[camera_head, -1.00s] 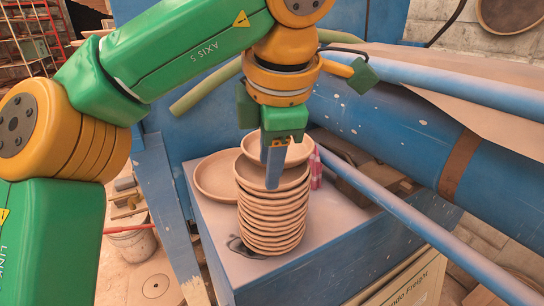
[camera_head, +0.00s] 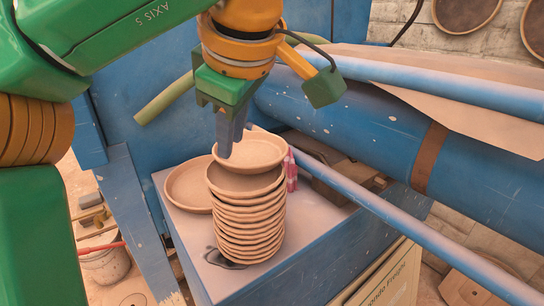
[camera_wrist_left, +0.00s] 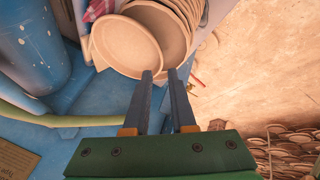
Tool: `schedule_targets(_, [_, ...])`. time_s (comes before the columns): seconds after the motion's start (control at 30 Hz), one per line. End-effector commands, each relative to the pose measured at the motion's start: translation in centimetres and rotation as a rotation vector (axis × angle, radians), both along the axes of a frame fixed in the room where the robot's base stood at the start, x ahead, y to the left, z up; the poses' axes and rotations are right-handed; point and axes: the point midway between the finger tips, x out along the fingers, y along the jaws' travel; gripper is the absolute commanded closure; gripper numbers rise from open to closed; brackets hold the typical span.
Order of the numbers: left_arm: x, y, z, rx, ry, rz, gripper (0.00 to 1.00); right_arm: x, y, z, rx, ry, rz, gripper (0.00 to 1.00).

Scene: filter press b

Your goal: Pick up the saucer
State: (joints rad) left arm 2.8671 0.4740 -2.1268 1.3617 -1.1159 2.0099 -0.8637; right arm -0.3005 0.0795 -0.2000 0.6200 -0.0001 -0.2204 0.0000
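A tall stack of tan saucers (camera_head: 247,232) stands on a pale-topped blue ledge (camera_head: 308,245). One saucer (camera_head: 186,188) lies to the left of the stack, and another saucer (camera_head: 252,148) shows behind the stack's top. My left gripper (camera_head: 224,157) points down above the stack's left back edge, its fingers covering part of the back saucer's rim. A saucer (camera_wrist_left: 124,45) and the stack (camera_wrist_left: 165,18) lie just beyond the fingertips. My right gripper is not in view.
A red checkered cloth (camera_head: 291,172) sits right of the stack. A large blue pipe (camera_head: 350,125) and a thin blue bar (camera_head: 390,215) cross on the right. A blue wall stands behind. A bucket (camera_head: 105,262) stands low on the left.

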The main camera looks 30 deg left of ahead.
Motion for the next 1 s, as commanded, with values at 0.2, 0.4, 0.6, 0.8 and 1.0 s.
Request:
schedule_targets(0.2, [1.3,1.3,-4.1,-0.003,0.004,-0.001,0.76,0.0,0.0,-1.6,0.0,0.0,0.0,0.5])
schedule_targets(0.4, [1.9,2.1,-5.4,-0.002,-0.003,0.003,0.76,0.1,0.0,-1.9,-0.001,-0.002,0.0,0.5])
schedule_targets(0.6, [1.9,2.1,-5.3,-0.001,-0.002,0.003,0.95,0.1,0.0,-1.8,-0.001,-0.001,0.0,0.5])
schedule_targets(0.8, [1.9,2.1,-5.3,-0.002,-0.002,0.003,1.0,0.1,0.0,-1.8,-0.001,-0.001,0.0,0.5])
schedule_targets(1.0, [1.9,2.1,-5.4,-0.002,0.0,0.003,1.0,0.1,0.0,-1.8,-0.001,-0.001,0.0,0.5])
